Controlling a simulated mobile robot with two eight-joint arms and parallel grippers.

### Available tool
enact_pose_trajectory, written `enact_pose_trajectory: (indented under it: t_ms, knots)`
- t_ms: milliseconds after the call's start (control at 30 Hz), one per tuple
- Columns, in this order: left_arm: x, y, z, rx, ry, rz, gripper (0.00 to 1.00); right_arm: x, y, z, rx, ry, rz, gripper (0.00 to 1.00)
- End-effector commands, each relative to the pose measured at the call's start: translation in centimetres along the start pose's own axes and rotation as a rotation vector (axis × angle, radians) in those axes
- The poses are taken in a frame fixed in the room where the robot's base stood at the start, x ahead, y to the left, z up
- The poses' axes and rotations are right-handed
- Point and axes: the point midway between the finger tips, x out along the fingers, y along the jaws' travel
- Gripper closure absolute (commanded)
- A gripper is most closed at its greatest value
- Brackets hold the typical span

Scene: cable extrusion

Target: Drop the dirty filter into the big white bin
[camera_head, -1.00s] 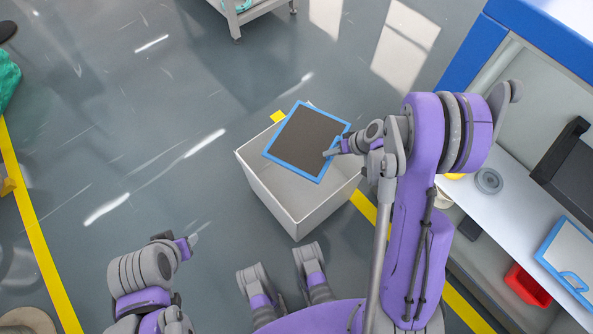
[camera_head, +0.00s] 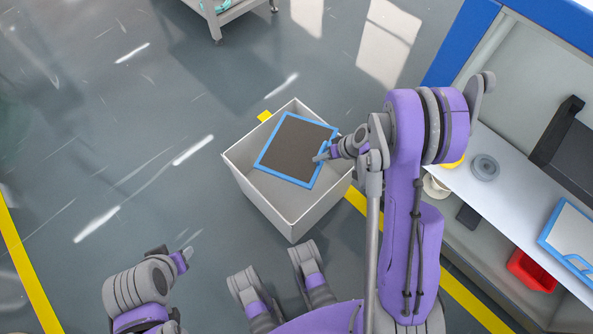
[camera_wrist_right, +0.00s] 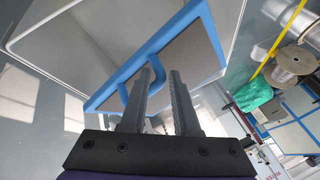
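The dirty filter (camera_head: 287,148), a dark square panel with a blue frame, is held tilted over the opening of the big white bin (camera_head: 268,202). Its upper right corner overlaps the bin's rim in the head view. My right gripper (camera_head: 320,157) is shut on the filter's blue handle at the right side of the frame. In the right wrist view, the fingers (camera_wrist_right: 160,80) are at the handle, with the filter (camera_wrist_right: 178,58) just beyond and the bin's pale wall (camera_wrist_right: 75,30) behind. My left gripper (camera_head: 186,256) is away from the bin, at lower left; its opening is unclear.
A white shelf (camera_head: 510,215) at right holds a grey disc (camera_head: 485,168) and a blue-framed panel (camera_head: 570,240). A red container (camera_head: 530,271) is below it. A wheeled cart (camera_head: 222,14) stands at the top. The floor left of the bin is clear.

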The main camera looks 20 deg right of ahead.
Motion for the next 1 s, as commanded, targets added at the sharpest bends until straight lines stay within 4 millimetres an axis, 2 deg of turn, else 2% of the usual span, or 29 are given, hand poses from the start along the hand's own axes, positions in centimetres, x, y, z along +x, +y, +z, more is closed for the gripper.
enact_pose_trajectory:
  t_ms: [33,133,467,567,800,1000]
  knots:
    - [0.0,0.0,0.0,0.000,0.000,0.000,0.50,0.0,0.0,0.0,0.000,0.000,0.000,0.60]
    - [0.0,0.0,0.0,0.000,0.000,0.000,0.50,0.0,0.0,0.0,0.000,0.000,0.000,0.43]
    - [-0.1,0.0,0.0,0.000,0.000,0.000,0.50,-0.3,0.0,0.0,0.000,0.000,0.001,0.43]
    - [-0.5,0.0,-0.1,0.000,0.002,0.000,0.50,-1.4,0.0,-0.1,0.001,0.001,0.002,0.43]
    - [-2.1,0.0,-0.6,0.000,0.007,0.000,0.50,-6.2,0.0,-0.1,0.002,0.002,0.003,0.43]
    - [-3.1,0.0,-0.9,0.000,0.011,0.000,0.50,-9.5,0.0,-0.1,0.002,0.001,0.001,0.43]
